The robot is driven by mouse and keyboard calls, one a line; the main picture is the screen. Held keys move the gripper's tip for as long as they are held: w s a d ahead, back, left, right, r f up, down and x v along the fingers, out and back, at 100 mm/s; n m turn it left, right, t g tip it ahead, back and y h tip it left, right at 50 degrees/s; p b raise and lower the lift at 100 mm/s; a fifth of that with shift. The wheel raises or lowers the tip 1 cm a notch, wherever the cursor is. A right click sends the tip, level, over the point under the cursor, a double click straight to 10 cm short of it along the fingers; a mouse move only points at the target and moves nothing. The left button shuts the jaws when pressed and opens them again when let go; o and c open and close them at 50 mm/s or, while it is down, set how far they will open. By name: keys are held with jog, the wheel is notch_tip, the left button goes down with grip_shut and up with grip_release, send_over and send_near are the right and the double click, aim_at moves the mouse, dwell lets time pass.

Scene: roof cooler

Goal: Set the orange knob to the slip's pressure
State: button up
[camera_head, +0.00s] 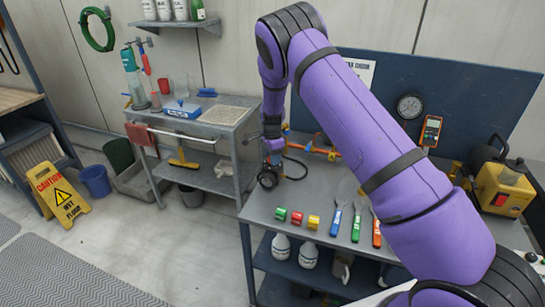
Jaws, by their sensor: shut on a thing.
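My gripper (274,152) points down at the left end of the grey bench (262,212), just above and behind a round black gauge (268,179). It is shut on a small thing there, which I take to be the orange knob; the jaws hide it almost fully. The gauge face is too small and dark to read. A white paper (361,68) on the blue back panel is partly covered by my arm; I cannot tell if it is the slip, and its writing is not readable.
An orange fitting (319,150) lies behind the gauge. Coloured cylinders (297,217) and handled tools (357,222) lie at the bench front. A dial (409,106) and an orange meter (431,130) hang on the panel. A yellow machine (503,188) stands right.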

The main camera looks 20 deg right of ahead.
jog(key=o, duration=0.9)
jog(key=shift+r, duration=0.15)
notch_tip(320, 180, up, 11)
jog(key=shift+f, duration=0.2)
jog(key=shift+r, duration=0.1)
